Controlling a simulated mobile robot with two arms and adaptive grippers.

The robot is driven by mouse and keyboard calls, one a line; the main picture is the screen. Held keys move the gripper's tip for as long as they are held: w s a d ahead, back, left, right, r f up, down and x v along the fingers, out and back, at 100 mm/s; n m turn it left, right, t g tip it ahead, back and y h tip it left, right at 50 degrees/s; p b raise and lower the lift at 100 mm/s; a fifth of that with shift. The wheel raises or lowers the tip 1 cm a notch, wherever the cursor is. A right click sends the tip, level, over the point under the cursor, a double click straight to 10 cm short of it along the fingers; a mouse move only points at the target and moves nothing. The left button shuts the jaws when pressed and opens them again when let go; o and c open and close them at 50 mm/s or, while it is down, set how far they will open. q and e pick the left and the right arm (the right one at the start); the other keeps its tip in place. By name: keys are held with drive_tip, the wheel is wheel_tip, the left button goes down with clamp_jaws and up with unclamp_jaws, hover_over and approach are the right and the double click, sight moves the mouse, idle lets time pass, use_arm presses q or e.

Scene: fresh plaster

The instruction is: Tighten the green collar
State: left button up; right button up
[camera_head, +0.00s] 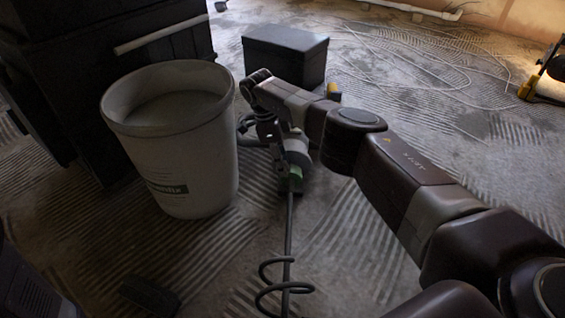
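The green collar (295,174) sits where a grey-white mixer body (296,150) meets a dark shaft (289,225). The shaft runs toward me along the floor and ends in a spiral paddle (283,285). My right arm comes in from the right, and my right gripper (270,132) points down at the mixer, just above and left of the collar. Its fingers are dark and overlap the mixer, so I cannot tell whether they touch it or are open. My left gripper is not in view.
A large pale bucket (190,165) stands close on the left, with grey material inside. A dark box (285,52) stands behind the mixer. Dark cabinets (95,60) fill the upper left. A lit yellow-black lamp (540,75) and a loose cable (440,80) lie at the right back.

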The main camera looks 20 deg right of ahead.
drive_tip(key=v, duration=0.3)
drive_tip(key=d+v, duration=0.1)
drive_tip(key=v, duration=0.2)
drive_tip(key=s+d+v, duration=0.1)
drive_tip(key=v, duration=0.2)
drive_tip(key=shift+a+r, duration=0.15)
drive_tip(key=shift+r, duration=0.45)
